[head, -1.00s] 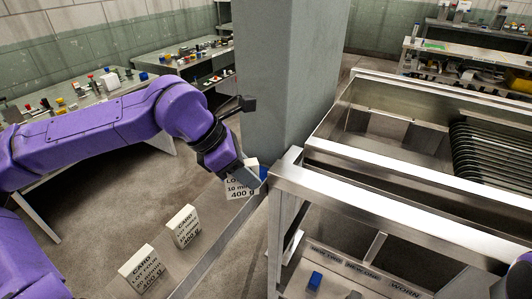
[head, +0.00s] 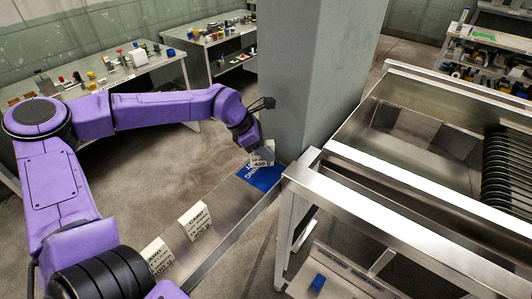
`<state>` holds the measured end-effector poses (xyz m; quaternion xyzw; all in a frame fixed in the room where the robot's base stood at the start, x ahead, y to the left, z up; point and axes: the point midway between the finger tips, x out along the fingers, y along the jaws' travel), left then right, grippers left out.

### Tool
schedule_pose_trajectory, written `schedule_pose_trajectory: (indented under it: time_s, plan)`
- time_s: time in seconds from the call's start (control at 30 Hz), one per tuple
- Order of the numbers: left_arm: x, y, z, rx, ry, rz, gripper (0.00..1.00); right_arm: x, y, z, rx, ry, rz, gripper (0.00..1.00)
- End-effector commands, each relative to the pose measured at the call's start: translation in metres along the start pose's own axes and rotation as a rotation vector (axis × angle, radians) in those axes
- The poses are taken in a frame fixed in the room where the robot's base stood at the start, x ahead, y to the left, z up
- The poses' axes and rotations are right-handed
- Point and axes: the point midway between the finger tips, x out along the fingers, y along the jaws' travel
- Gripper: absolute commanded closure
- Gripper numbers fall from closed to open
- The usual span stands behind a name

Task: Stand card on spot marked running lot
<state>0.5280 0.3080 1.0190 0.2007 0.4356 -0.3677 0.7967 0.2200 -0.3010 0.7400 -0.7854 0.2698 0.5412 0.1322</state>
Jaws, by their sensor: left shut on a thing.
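A white printed card (head: 264,156) with dark lettering is held in my left gripper (head: 258,150), which is shut on it. The card is roughly upright at the far end of a blue marked spot (head: 262,178). White lettering on the spot is partly readable and looks like part of "running". I cannot tell whether the card's lower edge touches the spot. The spot lies at the far end of a narrow metal shelf (head: 222,205). My right gripper is not in view.
Two other white cards stand on the shelf nearer me, one at the middle (head: 195,222) and one at the near end (head: 157,258). A grey pillar (head: 305,80) rises just behind the spot. A steel machine frame (head: 350,190) stands to the right.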

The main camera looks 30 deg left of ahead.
Motion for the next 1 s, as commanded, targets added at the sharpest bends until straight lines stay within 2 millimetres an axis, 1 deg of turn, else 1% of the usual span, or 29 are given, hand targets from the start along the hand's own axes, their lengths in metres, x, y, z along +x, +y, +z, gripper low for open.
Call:
schedule_pose_trajectory:
  time_s: [0.07,0.13,0.23,0.3,0.47,0.6,0.63,0.7,1.0]
  plan:
    - [0.007,0.007,-0.006,-0.002,0.004,0.0,1.0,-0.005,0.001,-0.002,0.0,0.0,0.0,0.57]
    - [0.017,0.006,-0.012,-0.001,0.006,-0.002,1.0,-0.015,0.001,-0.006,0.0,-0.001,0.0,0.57]
    - [0.028,0.006,-0.019,0.0,0.002,-0.001,1.0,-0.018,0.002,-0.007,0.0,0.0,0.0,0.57]
    - [0.031,0.006,-0.02,0.001,0.0,0.002,1.0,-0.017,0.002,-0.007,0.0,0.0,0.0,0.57]
    - [0.032,0.006,-0.021,0.001,-0.001,0.002,1.0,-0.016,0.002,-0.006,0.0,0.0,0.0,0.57]
    - [0.036,0.006,-0.023,0.0,-0.001,0.001,1.0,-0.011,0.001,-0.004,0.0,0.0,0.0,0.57]
    - [0.035,0.006,-0.023,0.0,-0.001,0.001,0.64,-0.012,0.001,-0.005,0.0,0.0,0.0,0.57]
    - [0.035,0.006,-0.022,0.0,0.0,0.001,0.45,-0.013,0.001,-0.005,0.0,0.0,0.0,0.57]
    - [0.032,0.006,-0.021,0.001,0.0,0.001,0.45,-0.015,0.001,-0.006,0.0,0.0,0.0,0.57]
